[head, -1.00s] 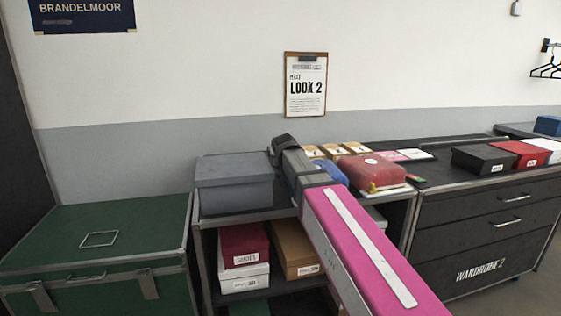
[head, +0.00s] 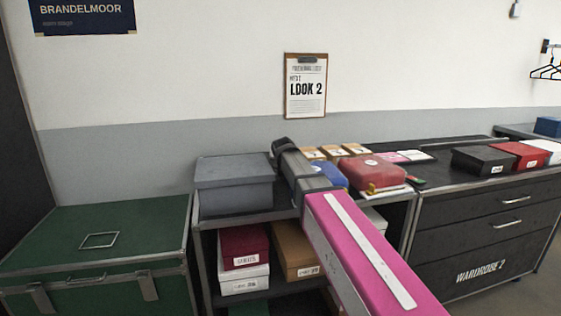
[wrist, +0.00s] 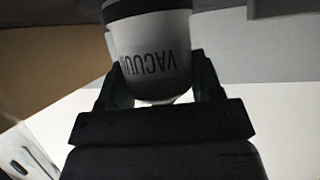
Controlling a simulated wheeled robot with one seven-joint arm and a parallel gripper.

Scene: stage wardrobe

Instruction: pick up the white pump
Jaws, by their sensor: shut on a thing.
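The white pump (wrist: 152,55) is a white cylinder with a dark band at the top edge and dark lettering reading "VACUU", partly cut off. It shows large in the wrist view. My gripper (wrist: 160,88) has a dark finger on each side of it and is shut on it. The pump's upper end runs out of the picture. In the head view my pink and grey arm reaches over the rack, and the gripper and the pump are hidden.
A grey box (head: 233,183) stands left of my arm on the rack top. A blue item (head: 331,175) and a red case (head: 372,172) lie close on its right. Boxes fill the shelf below. A green trunk (head: 95,237) stands left, a black drawer cabinet (head: 490,222) right.

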